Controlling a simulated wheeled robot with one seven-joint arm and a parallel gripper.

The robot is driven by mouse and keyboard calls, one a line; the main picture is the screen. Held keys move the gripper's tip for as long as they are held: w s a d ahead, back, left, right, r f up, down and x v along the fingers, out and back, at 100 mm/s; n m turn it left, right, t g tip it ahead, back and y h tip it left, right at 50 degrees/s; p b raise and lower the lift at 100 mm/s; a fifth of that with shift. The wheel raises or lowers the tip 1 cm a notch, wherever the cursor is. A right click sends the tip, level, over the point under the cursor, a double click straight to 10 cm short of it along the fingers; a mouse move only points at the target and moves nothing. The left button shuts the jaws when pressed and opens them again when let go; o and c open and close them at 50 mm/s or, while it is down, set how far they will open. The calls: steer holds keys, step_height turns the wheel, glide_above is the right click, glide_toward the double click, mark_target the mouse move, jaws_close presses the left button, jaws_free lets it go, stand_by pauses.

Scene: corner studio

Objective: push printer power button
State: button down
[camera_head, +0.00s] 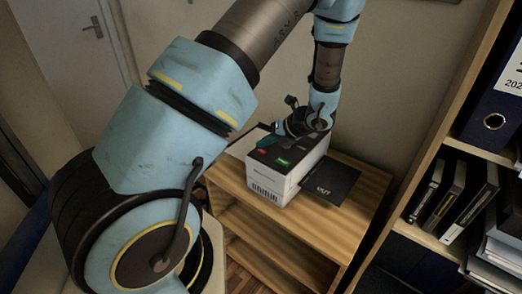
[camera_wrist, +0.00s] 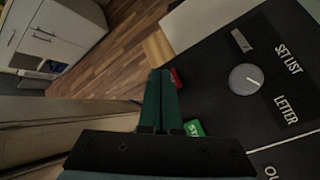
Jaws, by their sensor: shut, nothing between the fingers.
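The printer (camera_head: 267,187) is a white box with a black top, standing on a wooden shelf unit. Its top carries a red button (camera_head: 262,151) and a green button (camera_head: 283,162). In the wrist view the red button (camera_wrist: 176,78) shows just right of the fingertips, and the green button (camera_wrist: 194,128), partly hidden and with white lettering, lies right of the fingers. My gripper (camera_wrist: 160,73) is shut and empty, its green fingers over the printer top near the red button. I cannot tell whether the tips touch it.
A grey dial (camera_wrist: 245,79) and a small grey switch (camera_wrist: 241,41) sit on the printer top. A black output tray (camera_head: 331,184) sticks out right over the wooden shelf unit (camera_head: 345,220). A bookcase with binders (camera_head: 492,120) stands at the right.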

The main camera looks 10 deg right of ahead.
mark_target(264, 152)
steer(key=shift+f, duration=0.1)
stand_by(0.5)
steer(key=shift+f, duration=0.35)
steer(key=shift+f, duration=0.15)
stand_by(0.4)
steer(key=shift+r+p, duration=0.4)
steer(key=shift+r, duration=0.25)
step_height(264, 152, up, 6)
steer(key=p, duration=0.5)
steer(key=shift+p, duration=0.3)
